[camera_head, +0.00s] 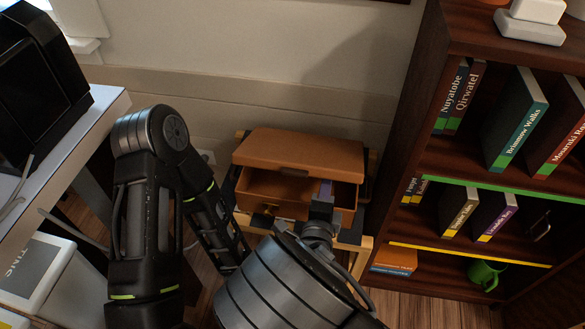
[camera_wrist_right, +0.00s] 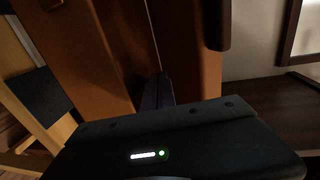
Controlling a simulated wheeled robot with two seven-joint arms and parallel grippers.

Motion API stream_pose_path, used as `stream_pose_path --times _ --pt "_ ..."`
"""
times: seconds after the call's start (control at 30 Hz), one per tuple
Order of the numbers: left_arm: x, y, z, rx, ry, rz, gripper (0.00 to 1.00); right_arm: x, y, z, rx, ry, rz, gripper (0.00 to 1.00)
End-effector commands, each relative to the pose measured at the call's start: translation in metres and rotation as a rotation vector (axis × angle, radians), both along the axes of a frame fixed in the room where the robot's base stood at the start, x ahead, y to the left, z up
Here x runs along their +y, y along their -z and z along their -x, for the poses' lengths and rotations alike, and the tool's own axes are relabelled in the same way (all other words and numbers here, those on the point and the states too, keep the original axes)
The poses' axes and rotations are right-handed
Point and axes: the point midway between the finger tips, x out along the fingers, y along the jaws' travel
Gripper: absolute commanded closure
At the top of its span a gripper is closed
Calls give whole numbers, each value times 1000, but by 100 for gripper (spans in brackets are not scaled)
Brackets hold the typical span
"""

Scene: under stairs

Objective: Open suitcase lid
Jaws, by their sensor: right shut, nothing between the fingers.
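The tan-brown suitcase (camera_head: 285,211) sits by the wall in the head view. Its lid (camera_head: 300,150) is partly raised, with a dark gap between lid and body. My right gripper (camera_head: 325,190) is shut and empty, with its fingers at the right part of this gap, just under the lid's front edge. In the right wrist view, the shut fingers (camera_wrist_right: 158,92) point in between two brown suitcase panels; I cannot tell whether they touch the lid. My left arm is folded at the left, and its gripper is out of sight.
The suitcase rests on a low wooden stand (camera_head: 357,262). A dark bookcase (camera_head: 405,125) with books stands close on the right. A white table (camera_head: 75,140) bearing a black device is at the left. The wall is close behind.

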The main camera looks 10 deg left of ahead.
Motion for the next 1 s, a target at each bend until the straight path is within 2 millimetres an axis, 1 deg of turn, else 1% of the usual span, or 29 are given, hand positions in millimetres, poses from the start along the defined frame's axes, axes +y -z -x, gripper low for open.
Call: stream_pose_path --times 0.43,0.8,1.0 --pt "0 -1 0 0 0 0 100 0 -1 0 0 0 0 100" --pt "0 -16 0 0 0 0 100 0 -26 -6 0 0 -1 100" --pt "0 -16 0 0 0 0 100 0 -28 -7 0 0 0 100"
